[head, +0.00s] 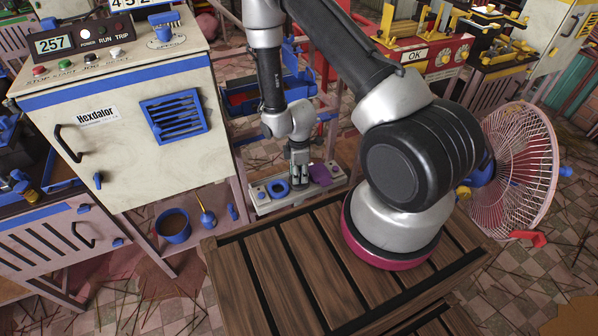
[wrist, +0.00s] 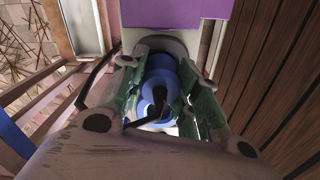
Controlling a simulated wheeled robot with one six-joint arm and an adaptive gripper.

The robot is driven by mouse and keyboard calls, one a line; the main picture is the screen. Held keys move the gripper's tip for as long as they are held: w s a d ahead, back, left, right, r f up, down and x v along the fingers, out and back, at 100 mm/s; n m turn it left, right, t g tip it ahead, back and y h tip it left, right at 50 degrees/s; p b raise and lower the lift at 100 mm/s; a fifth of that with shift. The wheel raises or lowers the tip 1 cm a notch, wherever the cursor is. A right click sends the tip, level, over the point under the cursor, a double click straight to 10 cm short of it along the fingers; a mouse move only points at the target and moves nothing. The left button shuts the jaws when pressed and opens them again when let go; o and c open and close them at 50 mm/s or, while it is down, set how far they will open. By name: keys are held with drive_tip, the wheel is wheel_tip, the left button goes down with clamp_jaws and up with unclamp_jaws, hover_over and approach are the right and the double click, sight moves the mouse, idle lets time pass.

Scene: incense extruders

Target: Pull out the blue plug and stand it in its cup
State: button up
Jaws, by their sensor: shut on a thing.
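My gripper (head: 300,178) points down over a pale block (head: 262,205) beside the wooden deck. In the wrist view its green-padded fingers (wrist: 162,80) are shut on the blue plug (wrist: 158,78), a round, stepped blue piece. In the head view the fingers hide the plug, and I cannot tell whether it is still seated. A blue ring-shaped cup (head: 277,189) with a dark opening is on the block, just left of my gripper. A purple piece (head: 320,175) is just right of the gripper; purple also shows at the top of the wrist view (wrist: 175,10).
A white Hexdalor cabinet (head: 125,120) stands at the left. The slatted wooden deck (head: 283,262) lies in front, and a caged fan (head: 525,165) stands at the right.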

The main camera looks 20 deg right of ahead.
drive_tip(key=shift+f, duration=0.15)
drive_tip(key=o, duration=1.1)
wheel_tip(320, 180, up, 12)
drive_tip(key=s+d+m+g, duration=0.1)
drive_tip(key=s+m+g, duration=0.25)
drive_tip(key=s, duration=0.25)
drive_tip(key=s+d+r+m+t, duration=0.2)
drive_tip(key=s+r+m, duration=0.1)
drive_tip(key=r, duration=1)
drive_tip(key=s+d+r+m+t, duration=0.2)
drive_tip(key=s+r+m+t, duration=0.1)
drive_tip(key=r, duration=1)
drive_tip(key=s+d+r+m+t, duration=0.2)
drive_tip(key=s+r+m, duration=0.3)
drive_tip(key=r, duration=0.8)
drive_tip(key=shift+s+t, duration=0.45)
drive_tip(key=shift+s, duration=0.55)
